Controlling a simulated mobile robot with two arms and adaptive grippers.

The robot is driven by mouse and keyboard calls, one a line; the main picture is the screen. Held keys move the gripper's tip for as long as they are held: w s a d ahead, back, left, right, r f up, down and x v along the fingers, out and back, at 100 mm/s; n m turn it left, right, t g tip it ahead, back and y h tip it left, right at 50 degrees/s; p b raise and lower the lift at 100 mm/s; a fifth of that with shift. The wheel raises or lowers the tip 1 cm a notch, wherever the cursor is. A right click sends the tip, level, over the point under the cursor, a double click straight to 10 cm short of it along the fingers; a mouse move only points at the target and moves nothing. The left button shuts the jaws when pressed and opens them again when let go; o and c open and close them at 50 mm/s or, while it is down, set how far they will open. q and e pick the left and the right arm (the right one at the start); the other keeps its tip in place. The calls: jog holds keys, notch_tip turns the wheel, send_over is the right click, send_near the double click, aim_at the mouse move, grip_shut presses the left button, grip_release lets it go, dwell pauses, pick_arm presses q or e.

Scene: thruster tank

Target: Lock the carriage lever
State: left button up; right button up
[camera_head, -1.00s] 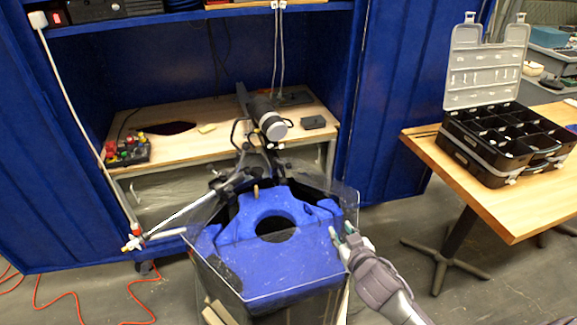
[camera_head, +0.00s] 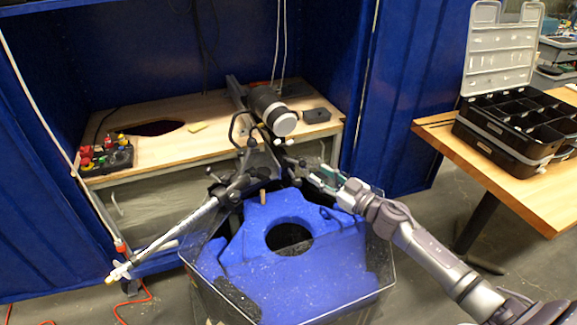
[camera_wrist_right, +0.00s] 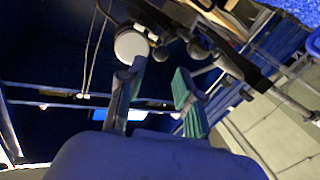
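The carriage (camera_head: 262,158) is a dark mechanism at the back rim of the tank, with a grey-white cylinder (camera_head: 272,110) above it. Small black knobs and handles stick out of it; I cannot tell for sure which is the lever. My right gripper (camera_head: 322,178) is just right of the carriage, over the tank's back right corner. In the right wrist view its two green-padded fingers (camera_wrist_right: 155,98) are apart with nothing between them. Dark round knobs (camera_wrist_right: 200,48) of the carriage lie beyond the fingertips; contact cannot be told. My left gripper is not in view.
The tank has clear walls and a blue insert (camera_head: 295,270) with a round hole. A silver rod (camera_head: 180,228) slants from the carriage to the left. A wooden bench (camera_head: 165,150) stands behind. An open black case (camera_head: 515,130) sits on a table at right.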

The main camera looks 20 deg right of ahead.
aim_at(305, 166)
jog(key=x, duration=0.7)
jog(key=shift+w+f, duration=0.1)
jog(key=shift+w, duration=0.05)
jog(key=shift+w+a, duration=0.1)
jog(key=shift+w, duration=0.1)
grip_shut()
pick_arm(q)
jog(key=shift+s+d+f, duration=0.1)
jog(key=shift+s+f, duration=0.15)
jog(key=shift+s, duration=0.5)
